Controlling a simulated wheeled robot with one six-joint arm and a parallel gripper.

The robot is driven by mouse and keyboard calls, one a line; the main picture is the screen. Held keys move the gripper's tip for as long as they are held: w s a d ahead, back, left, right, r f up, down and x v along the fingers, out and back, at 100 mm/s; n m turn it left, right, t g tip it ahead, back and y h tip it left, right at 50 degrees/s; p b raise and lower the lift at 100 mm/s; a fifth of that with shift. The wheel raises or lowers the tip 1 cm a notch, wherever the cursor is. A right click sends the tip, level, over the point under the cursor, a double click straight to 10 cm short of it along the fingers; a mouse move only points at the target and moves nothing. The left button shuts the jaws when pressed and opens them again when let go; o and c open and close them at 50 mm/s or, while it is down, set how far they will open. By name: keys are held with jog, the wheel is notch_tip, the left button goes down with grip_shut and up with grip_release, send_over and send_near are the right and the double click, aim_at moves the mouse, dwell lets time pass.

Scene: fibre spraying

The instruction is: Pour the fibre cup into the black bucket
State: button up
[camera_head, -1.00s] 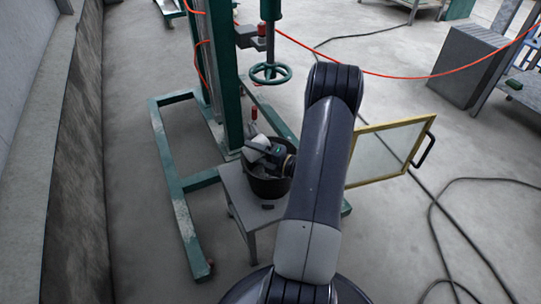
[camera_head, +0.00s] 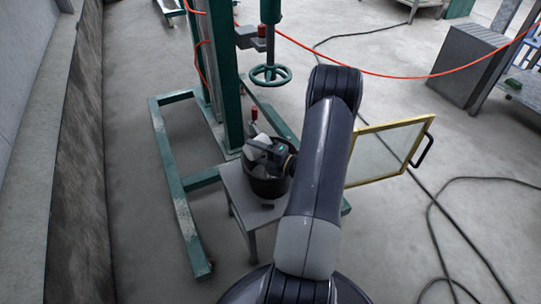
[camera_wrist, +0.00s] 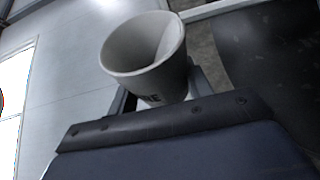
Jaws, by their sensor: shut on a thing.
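The black bucket (camera_head: 268,187) stands on a small grey table beside the green frame. My gripper (camera_head: 262,150) is just above its mouth and partly covers it. In the wrist view, the pale grey fibre cup (camera_wrist: 147,55) sits between the fingers of my gripper (camera_wrist: 160,95), with dark lettering low on its wall. The gripper is shut on it. The cup's open mouth shows, but I cannot make out fibres inside. A large dark curved surface at the right of the wrist view may be the bucket. The cup's exact tilt is unclear in the head view.
The small grey table (camera_head: 235,185) has little bare top around the bucket. The green frame (camera_head: 225,90) with a handwheel (camera_head: 270,76) rises close behind. A yellow-framed panel (camera_head: 385,150) stands to the right. Black cables cross the floor at right.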

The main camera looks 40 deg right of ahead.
jog(key=shift+d+r+m+t+p, duration=0.35)
jog(key=shift+r+m+p, duration=0.05)
jog(key=shift+m+p, duration=0.4)
jog(key=shift+d+r+m+t+p, duration=0.35)
jog(key=shift+m+p, duration=0.35)
jog(key=shift+m, duration=0.2)
dwell(1.1)
jog(key=shift+d+r+m+p, duration=0.2)
jog(key=shift+r+m+p, duration=0.5)
jog(key=shift+r+p, duration=0.2)
jog(key=shift+f, duration=0.1)
